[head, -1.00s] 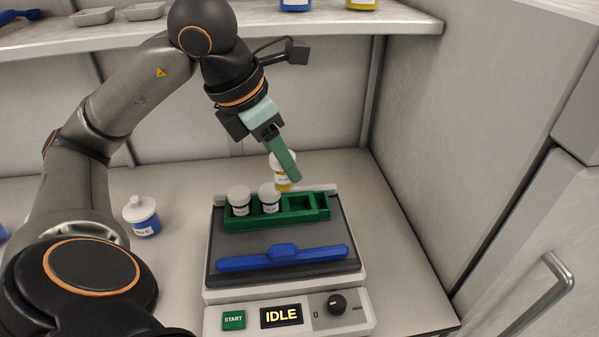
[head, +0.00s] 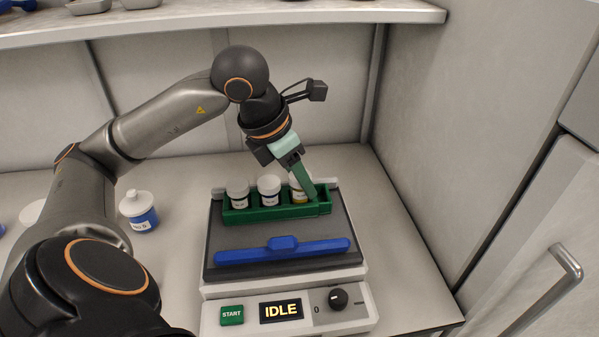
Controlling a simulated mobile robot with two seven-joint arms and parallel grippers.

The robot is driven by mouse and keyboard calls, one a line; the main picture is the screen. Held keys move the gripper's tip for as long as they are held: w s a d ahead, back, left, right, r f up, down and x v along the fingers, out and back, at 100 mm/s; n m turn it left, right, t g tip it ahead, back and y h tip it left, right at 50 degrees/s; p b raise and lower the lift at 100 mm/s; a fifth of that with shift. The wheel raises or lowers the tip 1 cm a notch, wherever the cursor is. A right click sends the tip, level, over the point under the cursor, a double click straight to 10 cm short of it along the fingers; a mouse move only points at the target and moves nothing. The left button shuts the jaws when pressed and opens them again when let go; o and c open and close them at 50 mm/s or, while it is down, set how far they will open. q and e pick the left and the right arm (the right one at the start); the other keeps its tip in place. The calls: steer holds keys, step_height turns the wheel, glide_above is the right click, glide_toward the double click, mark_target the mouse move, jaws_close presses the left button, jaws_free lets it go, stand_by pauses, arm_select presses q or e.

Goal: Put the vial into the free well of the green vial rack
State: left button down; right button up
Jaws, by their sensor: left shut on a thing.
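The green vial rack (head: 268,214) lies on the dark top of the device at the back. Two white-capped vials, a left one (head: 238,194) and a middle one (head: 269,190), stand in its left and middle wells. My left gripper (head: 306,186) is shut on a white-capped vial with a yellow band (head: 297,192), at the rack's right part. The vial looks upright and low, at or in the right well; the fingers hide much of it, so I cannot tell if it rests on the bottom. My right gripper is not in view.
A blue bar (head: 283,252) lies across the device's top in front of the rack. The device's front panel (head: 290,313) reads IDLE. A blue bottle with a white cap (head: 138,211) stands at left. A shelf (head: 300,14) hangs above; a wall is at right.

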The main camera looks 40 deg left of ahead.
arm_select(q)
steer(key=shift+f+b, duration=0.45)
steer(key=shift+c, duration=1.9)
jaws_free()
steer(key=shift+r, duration=0.1)
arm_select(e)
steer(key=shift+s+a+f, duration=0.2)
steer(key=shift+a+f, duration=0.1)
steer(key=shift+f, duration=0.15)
arm_select(q)
steer(key=shift+r+p, duration=0.45)
steer(key=shift+p, duration=0.1)
steer(key=p+v, duration=0.2)
steer(key=v, duration=1)
steer(key=shift+p, duration=0.4)
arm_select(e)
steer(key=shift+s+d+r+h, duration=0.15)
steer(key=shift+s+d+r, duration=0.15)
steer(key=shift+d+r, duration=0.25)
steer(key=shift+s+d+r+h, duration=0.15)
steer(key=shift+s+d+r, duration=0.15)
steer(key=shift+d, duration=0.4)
arm_select(q)
steer(key=shift+s+f, duration=0.1)
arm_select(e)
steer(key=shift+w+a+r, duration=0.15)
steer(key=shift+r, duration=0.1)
